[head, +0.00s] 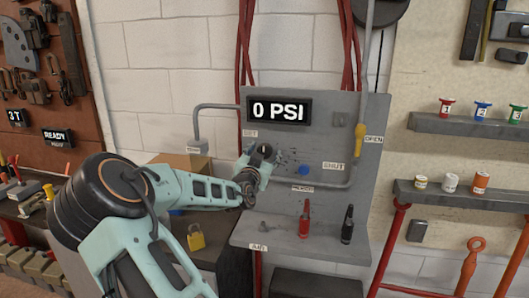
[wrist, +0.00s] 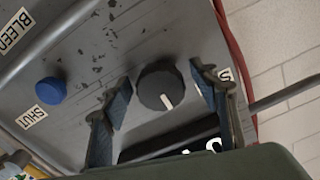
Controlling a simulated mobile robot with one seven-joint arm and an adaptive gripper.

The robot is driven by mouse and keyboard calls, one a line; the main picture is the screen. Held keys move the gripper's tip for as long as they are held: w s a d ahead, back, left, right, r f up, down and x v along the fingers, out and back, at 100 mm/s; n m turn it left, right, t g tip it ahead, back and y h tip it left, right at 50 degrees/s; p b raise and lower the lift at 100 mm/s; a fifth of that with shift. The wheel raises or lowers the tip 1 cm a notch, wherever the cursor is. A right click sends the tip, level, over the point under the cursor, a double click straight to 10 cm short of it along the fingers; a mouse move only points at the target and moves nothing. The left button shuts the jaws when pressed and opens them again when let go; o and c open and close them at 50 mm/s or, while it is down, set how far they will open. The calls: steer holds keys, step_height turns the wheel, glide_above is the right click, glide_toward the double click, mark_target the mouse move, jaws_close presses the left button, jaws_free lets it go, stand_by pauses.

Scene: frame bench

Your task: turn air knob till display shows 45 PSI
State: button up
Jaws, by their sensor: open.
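The display (head: 280,110) on the grey panel reads 0 PSI. In the wrist view only a dark strip of the display (wrist: 168,141) and part of its white characters show. The air knob (wrist: 160,86) is black and round, with a white pointer mark toward its lower edge in the wrist view. My gripper (wrist: 161,78) is open, with one finger on each side of the knob. Gaps show between the fingers and the knob, and I see no contact. In the head view my gripper (head: 259,163) is at the panel below the display and largely hides the knob.
A blue button (head: 303,170) sits right of my gripper, and a yellow valve handle (head: 360,131) is by the OPEN label. Red and black tools (head: 305,219) stand on the panel's lower ledge. A grey pipe (head: 230,106) runs left of the display.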

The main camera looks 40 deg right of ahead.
steer(key=c, duration=1.2)
steer(key=shift+o, duration=0.2)
steer(key=shift+f+b, duration=0.15)
steer(key=shift+b, duration=0.45)
